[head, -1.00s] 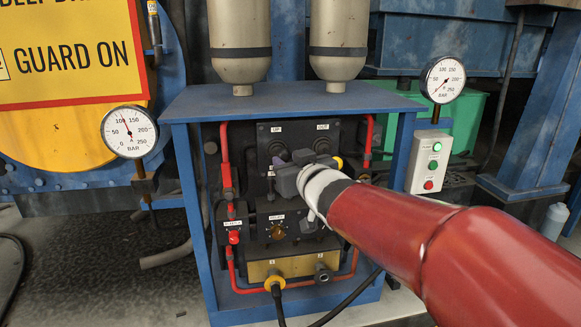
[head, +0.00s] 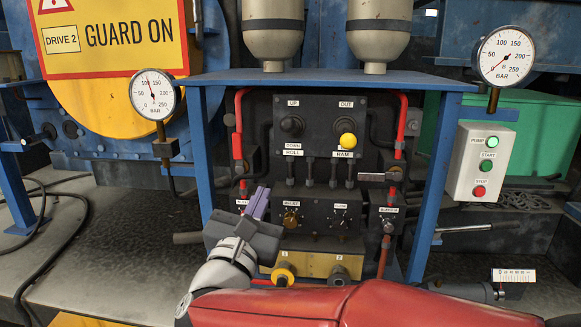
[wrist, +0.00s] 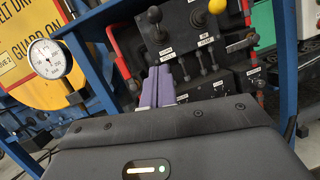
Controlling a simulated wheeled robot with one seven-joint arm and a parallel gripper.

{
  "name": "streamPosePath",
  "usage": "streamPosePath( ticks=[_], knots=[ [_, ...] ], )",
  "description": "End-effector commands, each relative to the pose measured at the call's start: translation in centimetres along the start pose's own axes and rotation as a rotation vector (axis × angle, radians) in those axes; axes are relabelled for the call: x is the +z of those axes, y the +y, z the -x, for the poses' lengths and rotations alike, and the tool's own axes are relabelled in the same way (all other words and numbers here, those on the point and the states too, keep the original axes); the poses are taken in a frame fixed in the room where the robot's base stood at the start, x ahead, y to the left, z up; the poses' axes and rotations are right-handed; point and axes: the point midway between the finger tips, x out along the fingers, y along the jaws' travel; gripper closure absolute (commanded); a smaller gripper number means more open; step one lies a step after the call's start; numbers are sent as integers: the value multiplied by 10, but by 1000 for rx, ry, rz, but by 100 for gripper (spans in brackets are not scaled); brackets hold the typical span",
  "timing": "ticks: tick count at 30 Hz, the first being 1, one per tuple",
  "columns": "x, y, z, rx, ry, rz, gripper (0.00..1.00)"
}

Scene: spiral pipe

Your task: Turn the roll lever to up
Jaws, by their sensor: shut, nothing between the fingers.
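The roll lever's black knob (head: 292,124) sits just below the UP label and above the DOWN and ROLL labels on the dark valve panel (head: 320,105). It also shows at the top of the wrist view (wrist: 154,14), on a short stem. The ram lever's yellow knob (head: 348,140) is to its right, below the OUT label. My gripper (head: 260,196) is below and left of the roll lever, apart from it. Its purple fingers (wrist: 158,86) are shut together with nothing between them, pointing toward the panel.
A blue frame (head: 199,140) surrounds the panel, with red pipes (head: 238,130) inside both sides. Gauges (head: 155,96) (head: 505,56) stand at left and right. Dials (head: 292,218) and a yellow block (head: 312,263) sit lower down. A pump button box (head: 481,163) is at right.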

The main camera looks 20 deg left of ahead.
Motion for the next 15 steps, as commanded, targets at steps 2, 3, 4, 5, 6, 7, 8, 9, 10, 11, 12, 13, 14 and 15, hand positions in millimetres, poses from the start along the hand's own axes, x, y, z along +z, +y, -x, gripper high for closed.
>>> streamPosePath(
  ticks=[2, 3, 4, 5, 6, 7, 8, 9, 10, 11, 12, 13, 14, 15],
  knots=[
    [0, 0, -7, -5, 2, -7, 100],
    [1, -1, -13, -6, 2, -5, 100],
    [1, -1, -18, -6, 2, -4, 100],
    [1, -1, -23, -7, 1, -4, 100],
    [2, -1, -31, -6, 1, -4, 100],
    [1, -1, -37, -6, 2, -3, 100],
    [2, -1, -44, -7, 2, -3, 100],
    [2, -2, -53, -7, 1, -2, 100],
    [2, -1, -60, -6, 2, -3, 100],
    [2, -1, -66, -6, 2, -3, 100],
    [2, -1, -75, -5, 1, -2, 100],
    [2, -1, -82, -5, 1, -2, 100],
    [1, -1, -88, -6, 2, -2, 100],
    [2, -1, -96, -6, 1, -2, 100]
  ],
)
